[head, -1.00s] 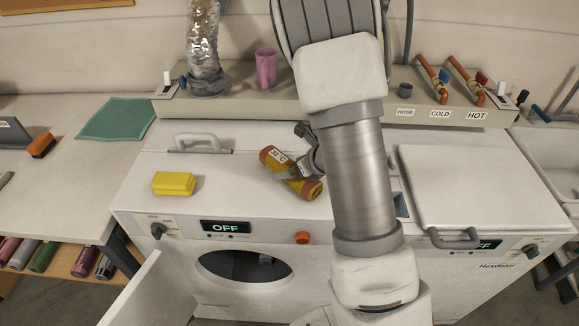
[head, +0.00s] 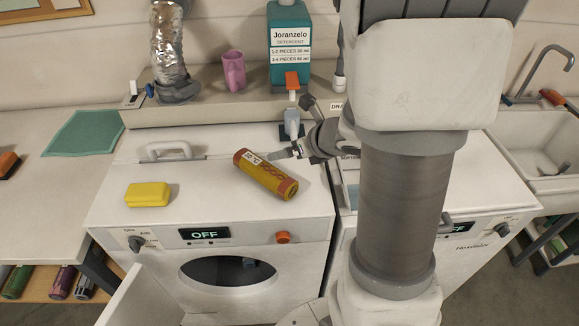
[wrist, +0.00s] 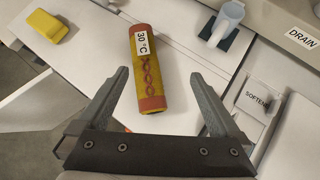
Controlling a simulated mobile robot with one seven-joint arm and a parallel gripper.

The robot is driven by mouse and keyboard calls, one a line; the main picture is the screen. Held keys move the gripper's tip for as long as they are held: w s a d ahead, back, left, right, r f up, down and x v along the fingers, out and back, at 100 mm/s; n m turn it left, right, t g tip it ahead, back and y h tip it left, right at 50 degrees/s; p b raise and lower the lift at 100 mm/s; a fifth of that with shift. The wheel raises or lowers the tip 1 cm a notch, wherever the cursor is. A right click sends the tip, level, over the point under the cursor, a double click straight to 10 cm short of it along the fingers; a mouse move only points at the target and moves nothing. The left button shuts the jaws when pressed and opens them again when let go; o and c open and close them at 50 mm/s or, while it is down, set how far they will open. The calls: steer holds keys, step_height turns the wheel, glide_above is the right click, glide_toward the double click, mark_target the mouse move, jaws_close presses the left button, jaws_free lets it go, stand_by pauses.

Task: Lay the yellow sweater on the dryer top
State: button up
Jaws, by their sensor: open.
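The yellow sweater (head: 266,174) is a rolled bundle with red ends, a red pattern and a white "30 °C" tag. It lies on its side, at a slant, on the white top of the left machine, which appears to be the dryer (head: 215,200). My gripper (head: 283,153) is open, just right of the roll's upper end in the head view. In the wrist view, the sweater (wrist: 149,75) shows between and beyond the spread fingers of my gripper (wrist: 160,73). The fingers do not appear to close on it.
A yellow block (head: 147,194) and a white handle (head: 168,150) are left on the same top. Behind stand a teal detergent bottle (head: 290,40), a pink mug (head: 233,70) and a foil duct (head: 170,50). The front door (head: 145,297) hangs open.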

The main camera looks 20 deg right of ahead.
steer(key=s+d+r+m+h, duration=0.25)
steer(key=r+m, duration=0.35)
steer(key=m, duration=0.5)
steer(key=s+d+r+m+h, duration=0.1)
steer(key=s+r+m+h, duration=0.15)
steer(key=r+m, duration=0.55)
steer(key=s+a+m+g+y, duration=0.2)
steer(key=s+a+m+g, duration=0.1)
steer(key=s+a+m, duration=0.8)
steer(key=s+m, duration=0.4)
steer(key=m, duration=0.4)
steer(key=shift+r, duration=0.25)
steer(key=shift+a, duration=0.1)
